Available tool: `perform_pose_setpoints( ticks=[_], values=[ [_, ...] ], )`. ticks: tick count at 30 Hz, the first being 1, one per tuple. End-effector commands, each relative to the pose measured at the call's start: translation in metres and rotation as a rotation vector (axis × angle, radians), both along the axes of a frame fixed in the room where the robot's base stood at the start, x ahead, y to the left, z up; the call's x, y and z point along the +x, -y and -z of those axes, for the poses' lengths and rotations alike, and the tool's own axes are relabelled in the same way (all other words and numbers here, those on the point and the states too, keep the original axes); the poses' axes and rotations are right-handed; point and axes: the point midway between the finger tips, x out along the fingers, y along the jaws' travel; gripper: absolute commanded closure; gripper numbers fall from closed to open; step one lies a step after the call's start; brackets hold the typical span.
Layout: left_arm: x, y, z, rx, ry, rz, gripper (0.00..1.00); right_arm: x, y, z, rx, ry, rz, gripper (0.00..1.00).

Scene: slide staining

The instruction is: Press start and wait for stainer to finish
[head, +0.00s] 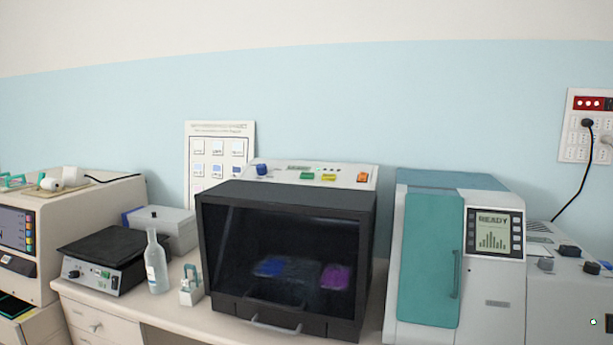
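A machine with a dark front window (225,245), which looks like the stainer, stands in the middle of the bench. Its window is shut, with a handle (275,325) at the bottom. Blurred blue (270,267) and purple (336,277) patches show inside. Its top panel (345,174) has a blue knob (262,169), a green button (307,176), a yellow button (329,178), an orange switch (363,177) and a small display too small to read. Neither gripper is in view.
A white and teal machine (430,255) on the right shows "READY" on its screen (493,234). A clear bottle (155,265), a small slide holder (191,288) and a black-topped plate device (100,250) stand left of the stainer. A wall socket panel (590,125) is at far right.

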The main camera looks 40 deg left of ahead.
Motion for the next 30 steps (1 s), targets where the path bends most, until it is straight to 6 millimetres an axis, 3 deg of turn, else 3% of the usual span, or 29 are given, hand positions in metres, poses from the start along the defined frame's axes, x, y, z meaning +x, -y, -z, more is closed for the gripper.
perform_pose_setpoints(
  ticks=[4,15,30],
  values=[
    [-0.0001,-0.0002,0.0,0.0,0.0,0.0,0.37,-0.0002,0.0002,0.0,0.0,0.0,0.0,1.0],
    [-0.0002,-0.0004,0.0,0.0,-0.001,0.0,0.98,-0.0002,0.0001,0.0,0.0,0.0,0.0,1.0],
    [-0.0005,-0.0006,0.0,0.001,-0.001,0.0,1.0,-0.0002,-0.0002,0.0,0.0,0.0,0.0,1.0]
  ],
)
